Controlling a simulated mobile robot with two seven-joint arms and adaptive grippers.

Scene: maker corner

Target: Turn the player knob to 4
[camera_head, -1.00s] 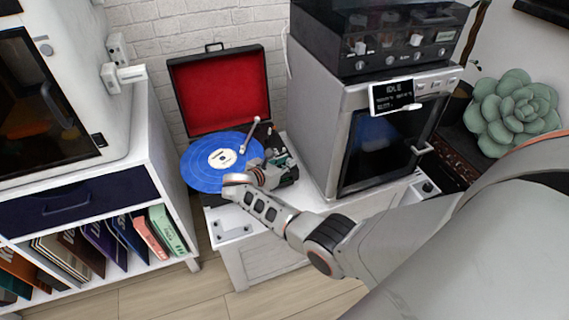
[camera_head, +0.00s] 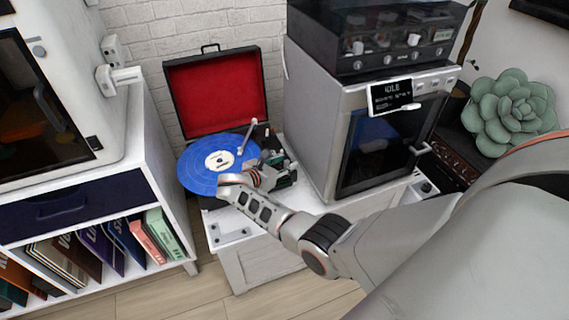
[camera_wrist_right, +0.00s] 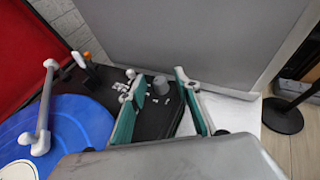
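The record player (camera_head: 212,50) stands open on a white cabinet, with a red-lined lid and a blue record (camera_head: 205,175) on it. Its grey knob (camera_wrist_right: 161,85) shows in the right wrist view, on the black deck with small white marks around it. My right gripper (camera_head: 281,171) is over the deck's right side. It also shows in the right wrist view (camera_wrist_right: 160,78), its two teal-padded fingers apart, one on either side of the knob, with visible gaps. The knob is hidden in the head view, and its setting cannot be read. My left gripper is not in view.
The white tonearm (camera_wrist_right: 45,105) stands left of my right gripper. A grey appliance (camera_head: 315,135) with a dark door rises close on the right, with a black device (camera_head: 375,45) on top. A shelf with books (camera_head: 115,240) is at the left.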

